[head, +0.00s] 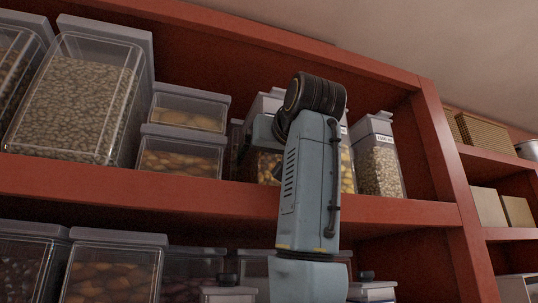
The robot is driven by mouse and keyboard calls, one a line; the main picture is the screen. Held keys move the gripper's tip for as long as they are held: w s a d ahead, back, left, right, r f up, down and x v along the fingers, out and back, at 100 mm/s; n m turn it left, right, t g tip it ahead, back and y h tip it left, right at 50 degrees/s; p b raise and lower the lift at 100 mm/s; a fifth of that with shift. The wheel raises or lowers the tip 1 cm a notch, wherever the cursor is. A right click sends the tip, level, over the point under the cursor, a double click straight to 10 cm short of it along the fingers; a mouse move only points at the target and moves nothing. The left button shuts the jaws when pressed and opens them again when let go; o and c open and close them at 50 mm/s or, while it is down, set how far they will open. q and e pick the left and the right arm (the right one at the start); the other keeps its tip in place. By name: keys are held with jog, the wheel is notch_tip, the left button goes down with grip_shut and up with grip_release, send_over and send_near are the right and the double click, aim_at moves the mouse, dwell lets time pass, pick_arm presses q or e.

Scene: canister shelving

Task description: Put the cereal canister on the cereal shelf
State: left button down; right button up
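Which container is the cereal canister cannot be told for sure. A tall clear canister (381,168) with a grey lid, a small label and pale beige pieces stands on the upper red shelf (420,213), right of my arm. Another clear canister (346,172) with yellow-orange pieces is behind my arm, mostly hidden; whether it is held cannot be told. One grey-blue arm of mine, seemingly the right, rises from the bottom centre and bends at a dark joint toward the shelf. Its fingertips are hidden. My other gripper is out of view.
A large canister of beige pieces (78,100) and two stacked low boxes, upper (188,117) and lower (180,157), fill the upper shelf's left. More containers (112,273) stand on the shelf below. A red upright (450,165) bounds the bay; baskets (485,132) stand beyond it.

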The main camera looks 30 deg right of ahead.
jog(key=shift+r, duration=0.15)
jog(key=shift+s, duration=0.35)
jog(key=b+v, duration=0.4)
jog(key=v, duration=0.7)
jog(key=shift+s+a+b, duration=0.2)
jog(key=shift+b, duration=0.15)
